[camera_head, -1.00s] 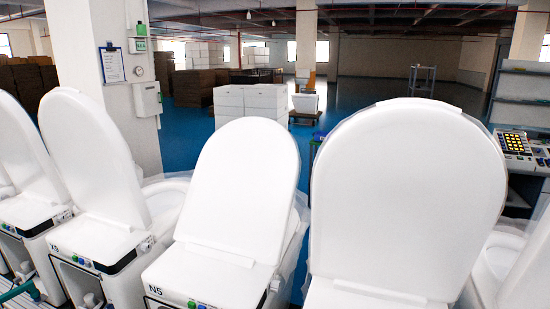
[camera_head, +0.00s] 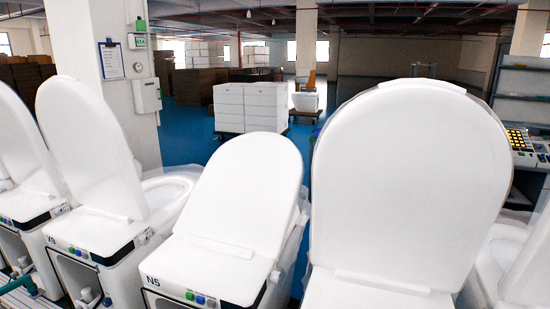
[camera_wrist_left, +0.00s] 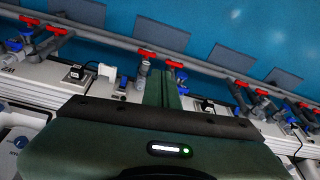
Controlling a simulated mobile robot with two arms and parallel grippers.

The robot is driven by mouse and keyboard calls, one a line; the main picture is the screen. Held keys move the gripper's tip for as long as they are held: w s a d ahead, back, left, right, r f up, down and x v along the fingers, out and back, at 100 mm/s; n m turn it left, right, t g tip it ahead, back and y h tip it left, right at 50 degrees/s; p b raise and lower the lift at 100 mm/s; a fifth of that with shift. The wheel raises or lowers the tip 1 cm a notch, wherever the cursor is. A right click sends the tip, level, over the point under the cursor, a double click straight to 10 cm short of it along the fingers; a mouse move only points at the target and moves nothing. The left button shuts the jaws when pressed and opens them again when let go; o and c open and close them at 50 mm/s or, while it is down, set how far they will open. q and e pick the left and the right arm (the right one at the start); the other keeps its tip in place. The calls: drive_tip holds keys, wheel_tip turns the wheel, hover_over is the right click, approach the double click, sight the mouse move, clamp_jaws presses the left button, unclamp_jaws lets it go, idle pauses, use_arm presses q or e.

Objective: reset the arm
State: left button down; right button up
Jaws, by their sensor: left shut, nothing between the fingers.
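In the left wrist view, my left gripper (camera_wrist_left: 161,88) shows as a narrow green shape in front of my dark green housing. Its fingers are together with nothing between them. It points toward a row of pipes with red valve handles (camera_wrist_left: 147,54), and I see no contact with them. Neither arm shows in the head view, and my right gripper is not in view.
White toilets with raised lids stand in a row, including the N5 lid (camera_head: 246,195) and a large near lid (camera_head: 410,180). A pillar (camera_head: 110,100) stands behind at left. White boxes (camera_head: 250,105) sit farther back. A keypad console (camera_head: 520,140) is at right.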

use_arm(q)
drive_tip(key=s+a+f+g+b, duration=0.15)
drive_tip(key=s+f, duration=0.25)
drive_tip(key=f, duration=0.6)
drive_tip(key=s+f+t+b, duration=0.15)
drive_tip(key=s+f, duration=0.35)
drive_tip(key=f, duration=0.6)
drive_tip(key=s+a+f+g+b, duration=0.1)
drive_tip(key=s+a+f+b, duration=0.1)
drive_tip(key=s+f, duration=0.7)
drive_tip(key=shift+s+g+b, duration=0.3)
drive_tip(key=shift+s+b, duration=0.15)
drive_tip(key=shift+s, duration=0.2)
drive_tip(key=shift+w+d+m, duration=0.1)
drive_tip(key=shift+w+m, duration=0.05)
drive_tip(key=shift+m, duration=0.15)
